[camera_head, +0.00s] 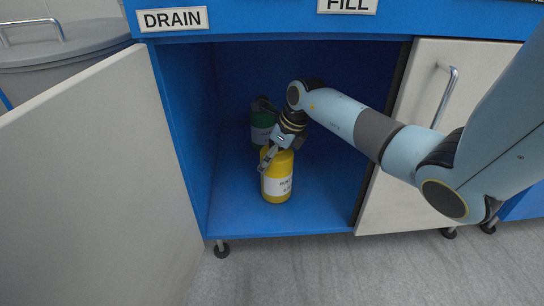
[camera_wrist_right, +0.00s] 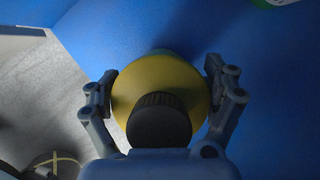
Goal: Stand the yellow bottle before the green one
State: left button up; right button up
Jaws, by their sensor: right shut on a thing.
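The yellow bottle (camera_head: 277,178), with a white label, stands upright on the blue cabinet floor, in front of the green bottle. My right gripper (camera_head: 270,160) reaches it from above and is shut on it. In the right wrist view the yellow bottle (camera_wrist_right: 160,85) with its dark cap sits between the two fingers of the right gripper (camera_wrist_right: 162,85). The green bottle (camera_head: 262,124) stands deeper in the cabinet, partly hidden behind my right gripper and the yellow bottle. A bit of green and white shows at the top right of the wrist view. My left gripper is not in view.
The blue cabinet (camera_head: 235,222) has its left door (camera_head: 95,180) swung open and its right door (camera_head: 425,130) shut behind my right arm. A grey bin (camera_head: 65,65) stands at the far left. The cabinet floor around the bottles is clear.

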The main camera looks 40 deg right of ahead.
jog(key=shift+w+f, duration=0.1)
jog(key=shift+f, duration=0.05)
jog(key=o, duration=1.5)
jog(key=shift+f, duration=0.15)
notch_tip(320, 180, up, 10)
jog(key=shift+r, duration=0.1)
